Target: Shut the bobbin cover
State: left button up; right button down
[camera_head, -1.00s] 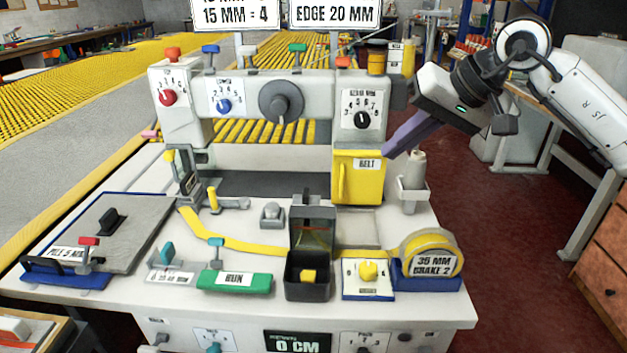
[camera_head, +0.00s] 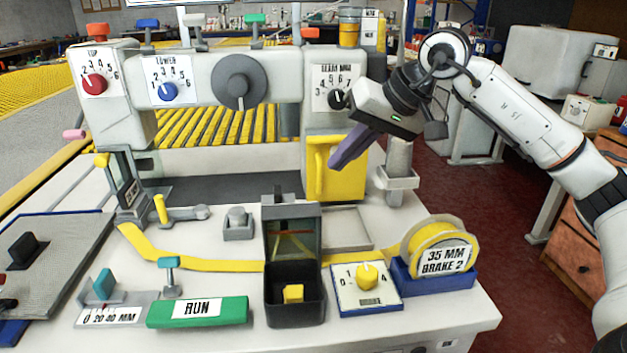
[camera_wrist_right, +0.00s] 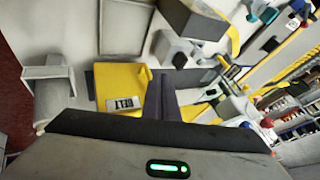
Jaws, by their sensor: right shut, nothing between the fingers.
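A small black box (camera_head: 295,312) stands at the front of the white machine with a yellow block (camera_head: 293,293) inside. Its dark see-through lid (camera_head: 291,235) stands upright, open; this looks like the bobbin cover, though no label names it. My right gripper (camera_head: 341,158) is shut and empty, above and right of the lid, in front of the yellow panel (camera_head: 323,180). In the right wrist view, my fingers (camera_wrist_right: 166,92) show beside the yellow panel marked BELT (camera_wrist_right: 118,82). I cannot tell whether they touch it. My left gripper is out of view.
A yellow tape roll (camera_head: 438,243) in a blue holder and a brake dial (camera_head: 367,276) stand right of the box. A green RUN bar (camera_head: 198,311) lies to its left. A grey post (camera_head: 398,165) stands right of the yellow panel.

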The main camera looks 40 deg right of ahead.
aim_at(318, 182)
jog(key=x, duration=0.8)
jog(key=shift+w+f, duration=0.1)
jog(key=shift+f, duration=0.1)
jog(key=w+a, duration=0.1)
jog(key=a, duration=0.1)
jog(key=w+a, duration=0.1)
jog(key=shift+w+a+f, duration=0.3)
jog(key=shift+w, duration=0.05)
